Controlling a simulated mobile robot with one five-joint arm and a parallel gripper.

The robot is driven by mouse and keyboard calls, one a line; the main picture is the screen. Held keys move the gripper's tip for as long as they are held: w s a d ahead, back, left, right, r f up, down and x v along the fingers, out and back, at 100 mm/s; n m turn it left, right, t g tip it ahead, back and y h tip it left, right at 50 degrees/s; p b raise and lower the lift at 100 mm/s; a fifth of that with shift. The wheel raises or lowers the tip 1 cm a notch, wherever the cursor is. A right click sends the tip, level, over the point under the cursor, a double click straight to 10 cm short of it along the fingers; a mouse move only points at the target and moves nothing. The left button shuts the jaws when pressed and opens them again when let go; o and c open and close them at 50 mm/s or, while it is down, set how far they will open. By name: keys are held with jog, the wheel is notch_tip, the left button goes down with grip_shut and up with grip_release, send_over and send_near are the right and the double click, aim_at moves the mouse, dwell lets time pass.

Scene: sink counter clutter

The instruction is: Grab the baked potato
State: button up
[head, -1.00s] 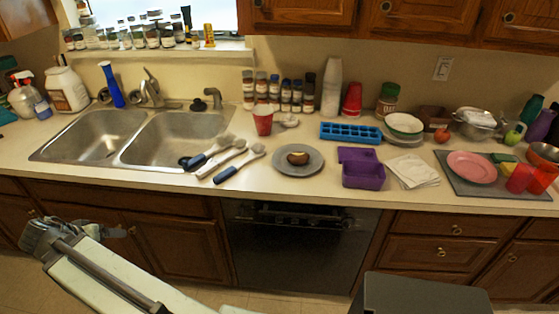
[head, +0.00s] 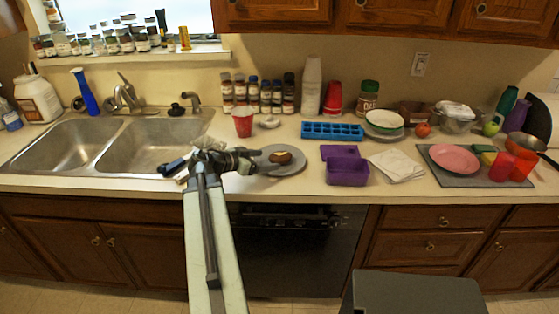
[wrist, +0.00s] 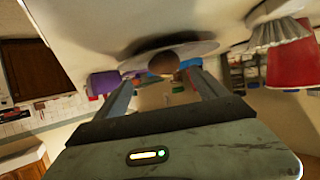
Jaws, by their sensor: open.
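The baked potato (head: 281,158) is a small brown lump on a grey round plate (head: 291,169) on the counter, right of the sink. My gripper (head: 252,160) reaches over the counter at the plate's left side and covers part of it. In the wrist view the potato (wrist: 163,63) and plate (wrist: 190,50) show ahead, with the potato between the two fingers (wrist: 160,85) in the picture. The fingers are spread and empty. I cannot tell the exact gap between fingertips and potato.
A red cup (head: 243,124) stands behind my gripper. A purple container (head: 347,172) sits right of the plate, with a blue ice tray (head: 332,131) behind. Brushes, mostly hidden by my arm, lie left. The sink (head: 150,145) is further left.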

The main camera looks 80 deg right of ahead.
aim_at(274, 159)
jog(key=shift+b+x, duration=0.4)
jog(key=shift+x, duration=0.75)
jog(key=x, duration=0.1)
jog(key=b+x, duration=0.1)
jog(key=x, duration=0.1)
jog(key=b+x, duration=0.1)
jog(key=shift+w+d+f, duration=0.1)
jog(key=shift+d+f, duration=0.3)
jog(key=shift+s+d, duration=0.15)
jog(key=shift+s, duration=0.05)
jog(key=shift+r, duration=0.1)
jog(key=c, duration=1.6)
